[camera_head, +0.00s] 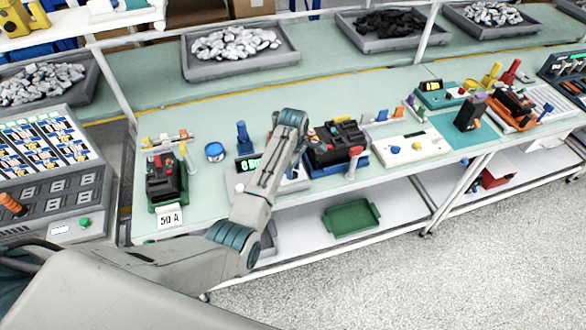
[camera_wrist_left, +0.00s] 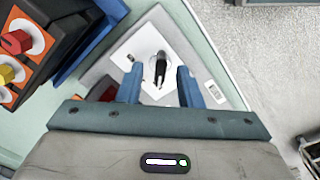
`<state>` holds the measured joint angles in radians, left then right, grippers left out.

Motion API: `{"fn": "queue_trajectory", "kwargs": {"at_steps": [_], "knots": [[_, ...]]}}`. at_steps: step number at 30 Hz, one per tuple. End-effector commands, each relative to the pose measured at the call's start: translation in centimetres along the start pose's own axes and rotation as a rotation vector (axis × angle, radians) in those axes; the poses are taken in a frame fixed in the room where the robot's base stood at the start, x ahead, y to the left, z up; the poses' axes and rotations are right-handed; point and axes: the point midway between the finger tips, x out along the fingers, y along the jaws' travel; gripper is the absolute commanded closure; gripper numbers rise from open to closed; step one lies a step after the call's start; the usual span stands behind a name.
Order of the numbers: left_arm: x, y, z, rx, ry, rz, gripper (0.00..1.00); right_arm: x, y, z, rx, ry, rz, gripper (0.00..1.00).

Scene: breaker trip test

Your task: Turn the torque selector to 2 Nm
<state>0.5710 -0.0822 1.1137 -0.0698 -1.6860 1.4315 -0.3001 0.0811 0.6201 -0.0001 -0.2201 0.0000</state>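The torque selector (camera_wrist_left: 160,66) shows in the left wrist view as a dark, narrow pointer knob on a round base, set in a pale panel (camera_wrist_left: 126,52). Its scale marks are too small to read. My left gripper (camera_wrist_left: 159,70) is open, with its two blue fingers on either side of the knob and a gap on both sides. I cannot tell how high the fingertips are above the panel. In the head view the tester (camera_head: 233,180) with a green display is partly hidden by my left arm, and the selector and fingertips are hidden. My right gripper is not in view.
A black breaker in a blue holder (camera_head: 322,170) stands right of the tester. A breaker (camera_head: 166,178) with a "50 A" card (camera_head: 170,215) stands at the left. A blue post (camera_head: 243,138) and a round blue-topped item (camera_head: 214,152) stand behind. The bench's front edge is close.

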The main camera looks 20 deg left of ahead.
Motion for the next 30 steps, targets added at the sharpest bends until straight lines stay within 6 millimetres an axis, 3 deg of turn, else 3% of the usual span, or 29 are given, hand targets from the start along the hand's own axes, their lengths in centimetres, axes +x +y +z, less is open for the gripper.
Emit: {"fn": "queue_trajectory", "kwargs": {"at_steps": [15, 21, 30], "knots": [[-9.0, 0.1, 0.0, 0.0, 0.001, 0.005, 0.67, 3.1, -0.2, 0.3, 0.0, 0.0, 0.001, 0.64], [-10.2, 0.0, 0.0, 0.0, 0.0, 0.001, 0.67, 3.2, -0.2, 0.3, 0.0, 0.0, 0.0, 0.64], [-10.3, 0.0, 0.0, 0.0, 0.0, 0.001, 0.67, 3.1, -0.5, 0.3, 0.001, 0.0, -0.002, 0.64]]}}
